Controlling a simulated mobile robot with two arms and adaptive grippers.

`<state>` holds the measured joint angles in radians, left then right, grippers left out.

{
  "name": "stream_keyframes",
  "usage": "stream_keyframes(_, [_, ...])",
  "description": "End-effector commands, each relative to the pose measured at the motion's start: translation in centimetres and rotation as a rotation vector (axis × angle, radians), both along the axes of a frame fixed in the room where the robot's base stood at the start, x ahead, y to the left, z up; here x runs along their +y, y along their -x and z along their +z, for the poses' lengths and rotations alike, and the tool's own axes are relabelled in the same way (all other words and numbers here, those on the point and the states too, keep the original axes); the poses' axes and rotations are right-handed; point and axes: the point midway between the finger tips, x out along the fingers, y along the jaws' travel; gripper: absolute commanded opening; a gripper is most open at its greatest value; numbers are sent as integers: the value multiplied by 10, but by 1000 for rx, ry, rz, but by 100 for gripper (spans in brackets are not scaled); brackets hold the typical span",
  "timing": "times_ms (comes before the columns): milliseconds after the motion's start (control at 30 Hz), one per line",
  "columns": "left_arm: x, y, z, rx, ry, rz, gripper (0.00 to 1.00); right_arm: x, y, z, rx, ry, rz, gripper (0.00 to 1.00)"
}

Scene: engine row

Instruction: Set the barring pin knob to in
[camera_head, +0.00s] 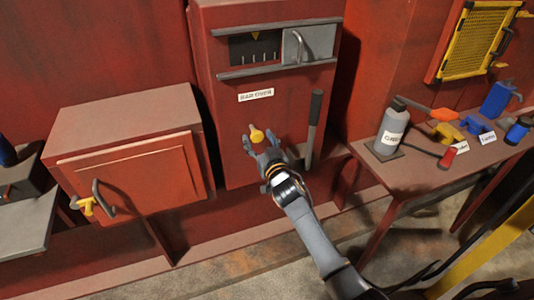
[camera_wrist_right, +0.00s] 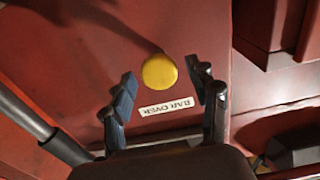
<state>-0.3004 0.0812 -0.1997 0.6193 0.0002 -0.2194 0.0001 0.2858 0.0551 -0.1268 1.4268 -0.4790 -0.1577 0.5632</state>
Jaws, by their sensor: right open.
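The barring pin knob, a round yellow knob (camera_head: 257,134), sticks out from the front of the tall red cabinet (camera_head: 228,125), below a white "BAR OVER" label (camera_head: 256,96). My right gripper (camera_head: 262,147) is open just in front of the knob. In the right wrist view the yellow knob face (camera_wrist_right: 160,71) lies between the two spread fingertips of my right gripper (camera_wrist_right: 163,88), with a gap on each side. The label (camera_wrist_right: 167,107) reads upside down there. How deep the fingers reach along the knob is unclear. My left gripper is out of view.
A dark upright lever (camera_head: 315,120) stands right of the knob, close to my right gripper. A red box with a handled door (camera_head: 135,180) is at left. A workbench (camera_head: 400,175) with a grey bottle (camera_head: 393,125) and coloured tools is at right.

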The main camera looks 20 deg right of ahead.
Motion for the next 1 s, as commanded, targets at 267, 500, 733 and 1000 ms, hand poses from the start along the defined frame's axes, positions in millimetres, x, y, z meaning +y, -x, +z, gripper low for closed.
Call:
stream_keyframes(267, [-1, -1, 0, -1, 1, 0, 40, -2, 58, -1, 1, 1, 1, 59])
stream_keyframes(500, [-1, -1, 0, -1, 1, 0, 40, -3, 87, -1, 1, 1, 0, 59])
stream_keyframes(733, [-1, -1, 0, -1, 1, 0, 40, -3, 92, 0, 1, 2, 0, 59])
stream_keyframes(1000, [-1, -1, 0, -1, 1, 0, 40, -3, 92, 0, 1, 1, 0, 59])
